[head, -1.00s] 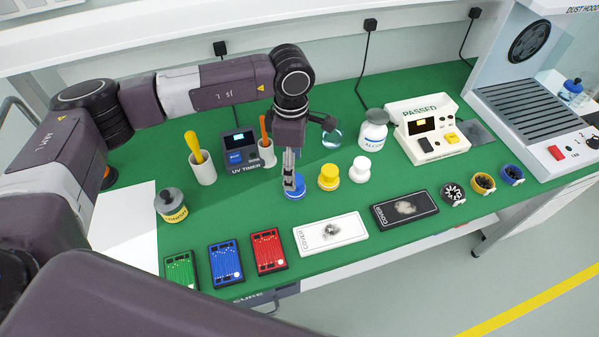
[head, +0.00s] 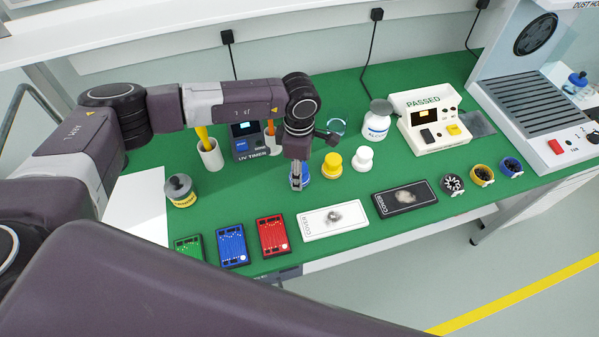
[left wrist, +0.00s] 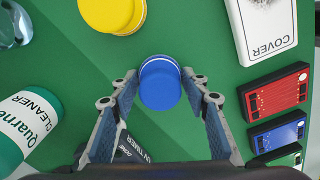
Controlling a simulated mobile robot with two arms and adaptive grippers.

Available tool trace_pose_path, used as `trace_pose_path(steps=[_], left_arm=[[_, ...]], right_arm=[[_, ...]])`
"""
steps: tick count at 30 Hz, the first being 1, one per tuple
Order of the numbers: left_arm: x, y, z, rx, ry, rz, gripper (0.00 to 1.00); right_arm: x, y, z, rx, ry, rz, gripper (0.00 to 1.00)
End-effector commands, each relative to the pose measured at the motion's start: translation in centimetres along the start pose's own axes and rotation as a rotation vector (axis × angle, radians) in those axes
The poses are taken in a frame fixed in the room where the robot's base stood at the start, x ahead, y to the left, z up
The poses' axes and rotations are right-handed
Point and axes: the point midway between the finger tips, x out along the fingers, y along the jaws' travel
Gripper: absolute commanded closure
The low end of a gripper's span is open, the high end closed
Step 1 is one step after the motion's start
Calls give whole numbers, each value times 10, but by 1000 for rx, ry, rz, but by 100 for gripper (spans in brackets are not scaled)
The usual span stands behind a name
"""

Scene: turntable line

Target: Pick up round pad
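Three round knobbed pads stand in a row on the green bench: blue (head: 305,176), yellow (head: 332,166) and white (head: 362,159). My left gripper (head: 296,183) points down at the blue pad and partly hides it in the head view. In the left wrist view the blue pad (left wrist: 160,84) lies between the fingertips of my open left gripper (left wrist: 160,77), with a gap showing on each side. The yellow pad (left wrist: 112,12) is at the top of that view. My right gripper is not in view.
Green, blue and red boards, a white cover (head: 333,220) and a black cover (head: 405,198) line the front. Behind are a UV timer (head: 248,143), a tool cup (head: 210,155) and an alcohol bottle (head: 377,124). A cleaner bottle (left wrist: 28,125) shows in the wrist view.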

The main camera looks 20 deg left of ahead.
Motion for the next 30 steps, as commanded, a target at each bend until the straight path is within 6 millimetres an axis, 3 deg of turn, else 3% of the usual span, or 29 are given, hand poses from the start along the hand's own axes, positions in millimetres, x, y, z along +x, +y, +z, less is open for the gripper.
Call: trace_pose_path(steps=[6, 14, 20, 26, 30], left_arm=[[0, 0, 0, 0, 0, 1, 82], [-2, 0, 0, 0, -1, 1, 83], [-16, 2, 0, -1, -2, 3, 83], [-55, 2, 1, 1, -4, 7, 83], [-97, 3, 1, 0, -4, 9, 83]], right_arm=[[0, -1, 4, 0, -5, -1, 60], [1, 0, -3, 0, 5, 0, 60], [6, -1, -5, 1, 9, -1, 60], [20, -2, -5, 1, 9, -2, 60], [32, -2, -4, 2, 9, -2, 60]])
